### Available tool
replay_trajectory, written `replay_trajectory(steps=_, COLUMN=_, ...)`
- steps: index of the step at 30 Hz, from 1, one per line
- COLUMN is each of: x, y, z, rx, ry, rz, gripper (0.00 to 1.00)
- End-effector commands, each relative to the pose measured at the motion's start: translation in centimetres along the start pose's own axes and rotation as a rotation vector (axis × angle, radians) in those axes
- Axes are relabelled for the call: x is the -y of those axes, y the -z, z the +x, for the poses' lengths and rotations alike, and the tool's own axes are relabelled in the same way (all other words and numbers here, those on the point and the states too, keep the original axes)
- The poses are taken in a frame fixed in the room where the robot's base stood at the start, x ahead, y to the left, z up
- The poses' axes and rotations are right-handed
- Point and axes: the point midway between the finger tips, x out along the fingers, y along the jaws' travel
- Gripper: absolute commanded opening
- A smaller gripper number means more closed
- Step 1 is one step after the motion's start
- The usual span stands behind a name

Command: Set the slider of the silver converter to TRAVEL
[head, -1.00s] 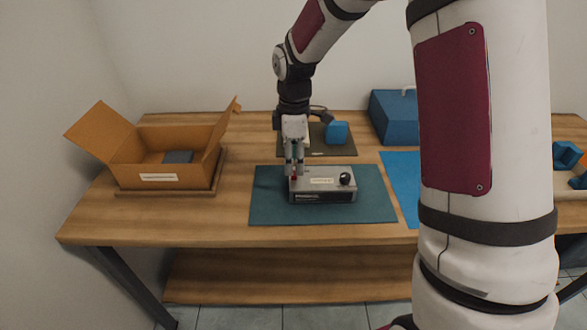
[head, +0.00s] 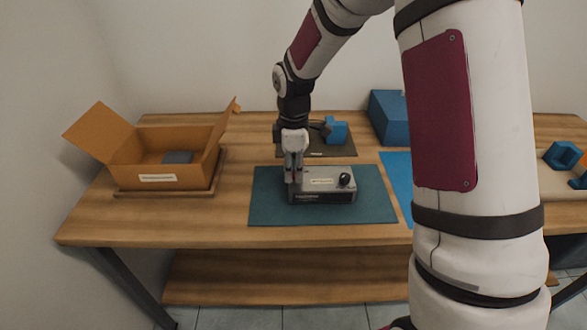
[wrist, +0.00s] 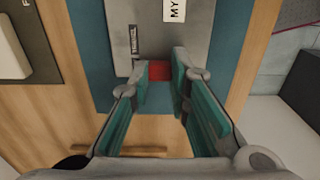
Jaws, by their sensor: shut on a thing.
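The silver converter (head: 322,184) lies on the teal mat (head: 375,208) in the head view, with a black round knob (head: 345,180) at its right. My gripper (head: 293,181) points down over the converter's left end, its fingers at the top face. In the wrist view, the silver top (wrist: 150,22) shows with a small dark label and part of a white label. My gripper (wrist: 161,73) is shut on the red slider (wrist: 159,70), which shows between the fingertips. The slider's track and position marks cannot be made out; the fingers hide the slider in the head view.
An open cardboard box (head: 202,150) stands on a tray at the left. A dark mat with a blue object (head: 336,132) lies behind the converter. A blue case (head: 387,117) stands at the back right, and a blue mat (head: 398,176) lies right of the teal mat.

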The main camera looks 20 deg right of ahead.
Motion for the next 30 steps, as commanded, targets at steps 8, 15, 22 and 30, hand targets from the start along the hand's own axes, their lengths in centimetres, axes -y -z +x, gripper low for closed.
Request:
replay_trajectory(steps=8, x=0.1, y=-2.8, z=-0.1, rx=0.000, ry=0.002, rz=0.003, gripper=0.00)
replay_trajectory(steps=15, x=0.0, y=-2.8, z=0.0, rx=0.001, ry=0.000, rz=0.000, gripper=0.00)
replay_trajectory(steps=22, x=0.0, y=-2.8, z=0.0, rx=0.000, ry=0.000, rz=0.000, gripper=0.38)
replay_trajectory(steps=30, x=-0.1, y=-2.8, z=-0.5, rx=0.000, ry=-0.002, rz=0.000, gripper=0.38)
